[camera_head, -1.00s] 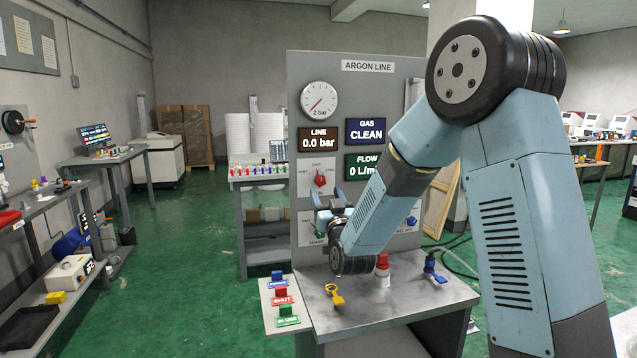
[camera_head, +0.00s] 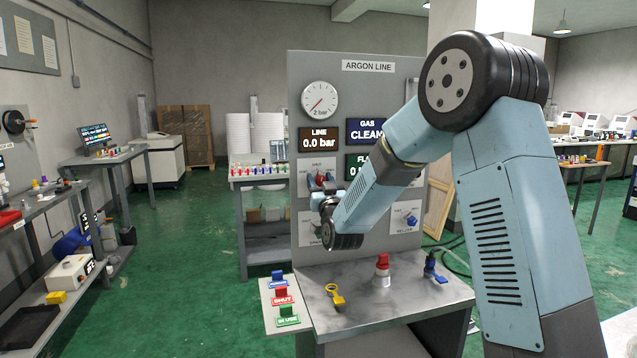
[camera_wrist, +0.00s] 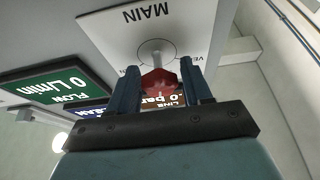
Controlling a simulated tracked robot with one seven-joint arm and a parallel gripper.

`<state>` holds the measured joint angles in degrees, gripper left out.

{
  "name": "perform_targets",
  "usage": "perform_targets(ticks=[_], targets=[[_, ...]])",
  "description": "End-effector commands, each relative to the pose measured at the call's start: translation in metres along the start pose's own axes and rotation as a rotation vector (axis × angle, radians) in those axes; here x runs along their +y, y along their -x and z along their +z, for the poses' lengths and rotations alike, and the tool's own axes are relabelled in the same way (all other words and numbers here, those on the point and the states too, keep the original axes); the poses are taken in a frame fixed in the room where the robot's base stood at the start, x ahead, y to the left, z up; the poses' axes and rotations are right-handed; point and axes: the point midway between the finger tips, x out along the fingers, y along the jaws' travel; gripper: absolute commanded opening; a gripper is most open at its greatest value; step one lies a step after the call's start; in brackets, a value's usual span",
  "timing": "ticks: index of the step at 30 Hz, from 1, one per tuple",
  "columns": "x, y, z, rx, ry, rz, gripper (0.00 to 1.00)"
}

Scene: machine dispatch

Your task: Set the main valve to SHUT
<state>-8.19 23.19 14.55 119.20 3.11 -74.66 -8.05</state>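The main valve is a red knob (camera_head: 321,179) on a white plate on the grey ARGON LINE panel (camera_head: 381,91). A SHUT label shows above the knob in the head view. In the wrist view the plate (camera_wrist: 113,24) reads MAIN, upside down, and the red knob (camera_wrist: 159,82) sits between the two blue fingers. My gripper (camera_head: 322,187) is at the knob with a finger on either side; it also shows in the wrist view (camera_wrist: 162,84). The fingers look open around the knob, and firm contact cannot be seen. The knob's pointing direction is unclear.
A lower valve plate (camera_head: 404,217) is at right. On the bench stand a yellow key-like piece (camera_head: 335,296), a red-topped piece (camera_head: 382,263) and a blue-handled piece (camera_head: 432,266).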

Motion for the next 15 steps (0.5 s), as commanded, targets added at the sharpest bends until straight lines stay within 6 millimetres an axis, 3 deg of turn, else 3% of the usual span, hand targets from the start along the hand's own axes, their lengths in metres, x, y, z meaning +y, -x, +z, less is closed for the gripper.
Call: perform_targets(ticks=[13, 15], targets=[[0.0002, 0.0002, -0.0001, 0.000, 0.000, 0.000, 0.06], [0.0002, 0.0002, -0.0001, 0.000, 0.004, -0.002, 0.06]])
